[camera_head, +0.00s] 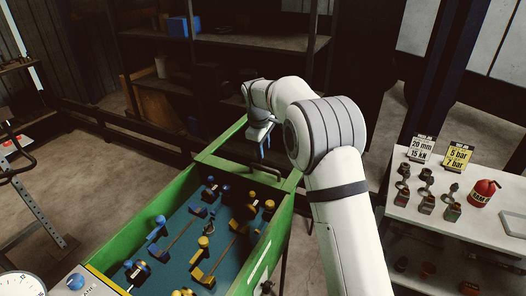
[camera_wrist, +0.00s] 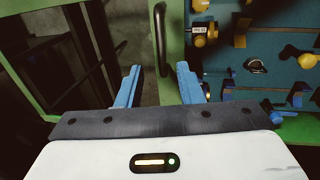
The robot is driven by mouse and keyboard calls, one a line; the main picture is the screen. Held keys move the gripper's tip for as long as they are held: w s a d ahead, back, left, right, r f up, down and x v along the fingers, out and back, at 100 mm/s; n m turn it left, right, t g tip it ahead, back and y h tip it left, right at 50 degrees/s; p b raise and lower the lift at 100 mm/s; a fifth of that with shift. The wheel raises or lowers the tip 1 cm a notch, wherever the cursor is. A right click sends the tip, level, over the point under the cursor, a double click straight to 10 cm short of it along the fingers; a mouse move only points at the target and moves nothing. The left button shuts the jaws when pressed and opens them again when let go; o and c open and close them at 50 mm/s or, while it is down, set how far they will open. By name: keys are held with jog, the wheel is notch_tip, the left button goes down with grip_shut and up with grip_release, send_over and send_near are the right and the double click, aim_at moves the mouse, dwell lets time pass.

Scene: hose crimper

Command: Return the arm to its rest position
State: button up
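My white arm reaches from the lower right of the head view out over the far end of a green-framed bench. My gripper (camera_head: 264,140) hangs at its end above the frame's far edge. In the wrist view, the two blue fingers of my gripper (camera_wrist: 158,86) stand well apart with nothing between them.
The blue-green panel (camera_head: 178,250) inside the green frame (camera_head: 160,200) carries several yellow, blue and dark fittings. A white table (camera_head: 430,216) at right holds metal fittings, two signs (camera_head: 457,156) and a red canister (camera_head: 483,192). Dark shelves (camera_head: 240,45) stand behind.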

jog(key=s+d+r+m, duration=0.3)
jog(key=s+d+r, duration=0.2)
jog(key=s+d, duration=0.25)
jog(key=s+d+r+m, duration=0.3)
jog(key=s+d+r, duration=0.25)
jog(key=s, duration=0.35)
jog(key=s+d+f+m, duration=0.1)
jog(key=s+d+m, duration=0.1)
jog(key=s, duration=0.6)
jog(key=s+d+f+m+t, duration=0.1)
jog(key=s+d+m, duration=0.2)
jog(key=s, duration=0.4)
jog(key=s+d+f+m, duration=0.2)
jog(key=s+d, duration=0.1)
jog(key=s, duration=0.5)
jog(key=shift+s+m+y, duration=0.3)
jog(key=shift+y, duration=0.1)
